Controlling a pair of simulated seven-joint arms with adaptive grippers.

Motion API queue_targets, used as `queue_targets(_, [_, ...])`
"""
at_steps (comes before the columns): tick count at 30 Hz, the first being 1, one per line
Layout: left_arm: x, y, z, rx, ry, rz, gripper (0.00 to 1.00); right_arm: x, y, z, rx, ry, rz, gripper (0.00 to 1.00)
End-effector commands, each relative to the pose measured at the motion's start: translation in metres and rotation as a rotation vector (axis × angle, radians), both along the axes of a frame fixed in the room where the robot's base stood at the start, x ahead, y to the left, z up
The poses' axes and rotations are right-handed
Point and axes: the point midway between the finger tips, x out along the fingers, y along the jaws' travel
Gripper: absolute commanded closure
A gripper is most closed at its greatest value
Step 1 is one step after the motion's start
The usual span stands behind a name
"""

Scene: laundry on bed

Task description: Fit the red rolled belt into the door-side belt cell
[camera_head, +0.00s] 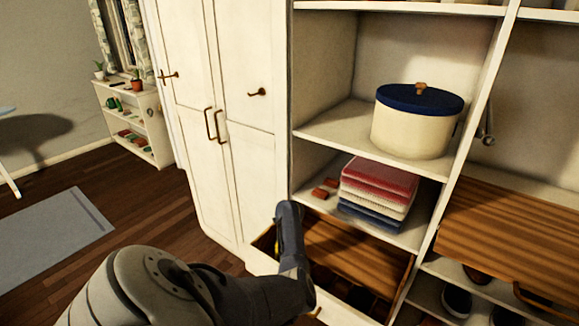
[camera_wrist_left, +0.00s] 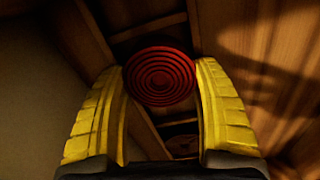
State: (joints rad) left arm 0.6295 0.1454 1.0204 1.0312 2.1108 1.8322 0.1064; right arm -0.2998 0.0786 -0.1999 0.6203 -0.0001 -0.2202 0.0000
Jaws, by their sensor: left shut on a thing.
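The red rolled belt (camera_wrist_left: 160,77) is a flat spiral coil held between the yellow fingers of my left gripper (camera_wrist_left: 162,85). In the wrist view, the belt is over a wooden drawer (camera_wrist_left: 157,18) with dividers and dark cells. Another dim brownish round coil (camera_wrist_left: 184,145) lies lower in a cell. In the head view, my left gripper (camera_head: 277,246) reaches down at the left end of the open drawer (camera_head: 338,309); my arm hides the fingertips and the belt. I cannot tell whether the belt touches the cell walls. My right gripper is out of view.
Above the drawer, a shelf (camera_head: 405,235) holds folded clothes (camera_head: 377,190) and small reddish-brown items (camera_head: 325,189). A blue-lidded round box (camera_head: 415,122) stands higher. Closed white wardrobe doors (camera_head: 225,130) are left of the drawer. Shoes (camera_head: 457,300) sit on a low shelf at right.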

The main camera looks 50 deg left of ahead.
Motion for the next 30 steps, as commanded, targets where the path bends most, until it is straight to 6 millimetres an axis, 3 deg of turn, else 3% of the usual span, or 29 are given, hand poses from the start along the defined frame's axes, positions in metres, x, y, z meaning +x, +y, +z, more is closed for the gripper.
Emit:
queue_targets(17, [0.0002,0.0006,-0.0078,0.0,-0.001,0.001,0.73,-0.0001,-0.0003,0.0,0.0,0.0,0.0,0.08])
queue_targets(18, [0.0001,0.0006,-0.0076,0.0,-0.001,0.001,0.28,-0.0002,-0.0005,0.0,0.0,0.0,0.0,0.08])
queue_targets(23, [-0.0001,0.0004,-0.0076,0.0,-0.001,0.0,0.1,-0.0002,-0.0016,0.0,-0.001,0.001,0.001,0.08])
queue_targets(30, [0.0,0.0005,-0.0073,0.0,-0.001,0.0,0.09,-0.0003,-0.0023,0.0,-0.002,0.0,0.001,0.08])
